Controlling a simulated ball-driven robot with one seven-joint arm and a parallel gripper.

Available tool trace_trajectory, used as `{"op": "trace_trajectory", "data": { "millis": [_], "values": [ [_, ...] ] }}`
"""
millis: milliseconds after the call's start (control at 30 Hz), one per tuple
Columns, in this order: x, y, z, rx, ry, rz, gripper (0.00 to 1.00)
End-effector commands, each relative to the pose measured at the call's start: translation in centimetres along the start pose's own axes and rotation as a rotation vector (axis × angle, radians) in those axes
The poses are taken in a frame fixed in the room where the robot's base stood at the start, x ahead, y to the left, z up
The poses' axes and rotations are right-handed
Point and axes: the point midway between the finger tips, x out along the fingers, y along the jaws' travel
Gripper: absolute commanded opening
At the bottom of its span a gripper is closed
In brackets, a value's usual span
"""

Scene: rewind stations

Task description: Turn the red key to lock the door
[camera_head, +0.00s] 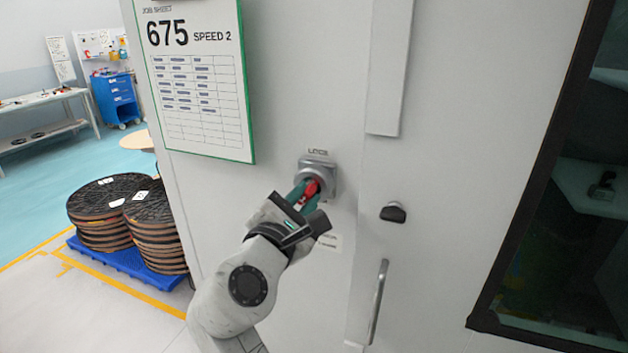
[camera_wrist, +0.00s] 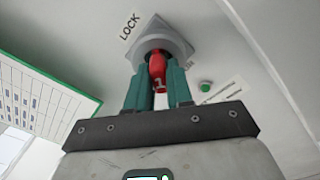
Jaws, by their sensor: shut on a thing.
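The red key (camera_head: 312,188) sits in the grey lock housing (camera_head: 318,168) on the white cabinet front, under a label that reads LOCK in the wrist view. My gripper (camera_head: 308,191) has its green fingers on both sides of the key. The gripper is shut on the key. The white door (camera_head: 440,150) is to the right of the lock, with a dark latch knob (camera_head: 394,213) and a vertical handle (camera_head: 377,302).
A job sheet board (camera_head: 200,80) hangs at the upper left of the lock. Stacked reels (camera_head: 110,200) stand on a blue pallet (camera_head: 125,262) at left. A dark window (camera_head: 570,200) is at right.

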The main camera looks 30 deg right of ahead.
Motion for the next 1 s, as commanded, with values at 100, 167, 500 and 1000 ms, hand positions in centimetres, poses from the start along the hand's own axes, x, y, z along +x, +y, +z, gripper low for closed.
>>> {"op": "trace_trajectory", "data": {
  "millis": [100, 167, 500, 1000],
  "values": [
    [0.09, -0.14, 0.08, -0.142, 0.002, -0.004, 0.00],
    [0.09, -0.15, 0.10, -0.202, 0.003, -0.004, 0.00],
    [0.03, -0.08, 0.07, -0.286, 0.006, -0.002, 0.00],
    [0.08, -0.04, 0.24, -0.719, 0.016, -0.003, 0.00]
  ]
}}
